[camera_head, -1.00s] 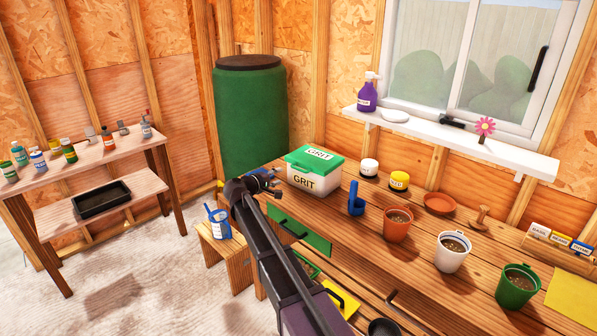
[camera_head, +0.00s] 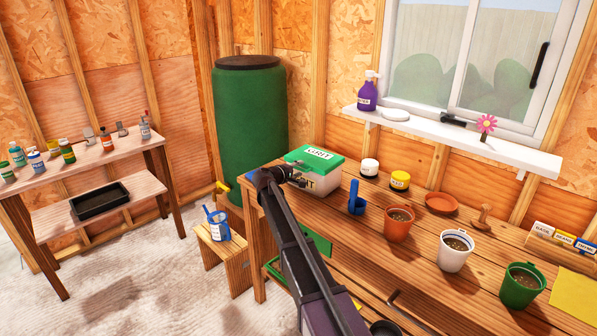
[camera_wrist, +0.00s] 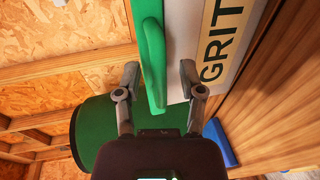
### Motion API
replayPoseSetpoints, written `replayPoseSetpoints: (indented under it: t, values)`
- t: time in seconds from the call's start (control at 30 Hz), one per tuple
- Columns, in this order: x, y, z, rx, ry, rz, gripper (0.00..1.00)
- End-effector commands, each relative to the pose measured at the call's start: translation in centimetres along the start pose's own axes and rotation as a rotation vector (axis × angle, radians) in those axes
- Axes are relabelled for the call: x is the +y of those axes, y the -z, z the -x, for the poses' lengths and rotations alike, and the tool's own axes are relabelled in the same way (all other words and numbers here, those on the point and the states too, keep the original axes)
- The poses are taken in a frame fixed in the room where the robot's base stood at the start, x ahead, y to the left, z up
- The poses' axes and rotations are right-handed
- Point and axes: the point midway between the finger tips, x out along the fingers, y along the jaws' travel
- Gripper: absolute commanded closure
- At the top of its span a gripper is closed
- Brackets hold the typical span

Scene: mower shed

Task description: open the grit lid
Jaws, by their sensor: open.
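The grit box is a white tub (camera_head: 322,201) with a green lid (camera_head: 314,160), labelled GRIT, on the workbench's far left end. The lid lies closed on the tub. My gripper (camera_head: 300,178) is at the box's front left side in the head view, partly covering the front label. In the wrist view my gripper (camera_wrist: 160,82) is open, and the green lid edge with its raised lip (camera_wrist: 152,65) runs between the two fingers. The white tub front (camera_wrist: 198,45) is by the right finger. I cannot tell whether either finger touches.
Pots (camera_head: 398,223) stand further along the workbench. A green barrel (camera_head: 250,120) is behind the box.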

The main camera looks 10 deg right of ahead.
Motion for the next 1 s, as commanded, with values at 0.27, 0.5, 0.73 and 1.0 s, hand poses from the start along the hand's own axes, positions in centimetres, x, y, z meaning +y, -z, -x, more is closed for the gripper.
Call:
replayPoseSetpoints:
  t: [0.27,0.5,0.73,1.0]
  values:
    - [0.01,-0.01,-0.23,0.0,0.0,0.0,0.49]
    - [0.0,-0.01,-0.2,0.0,0.0,0.0,0.97]
    - [0.0,0.0,-0.2,0.0,0.0,-0.001,1.0]
    - [0.36,-0.01,-0.18,-0.001,0.012,-0.001,1.0]
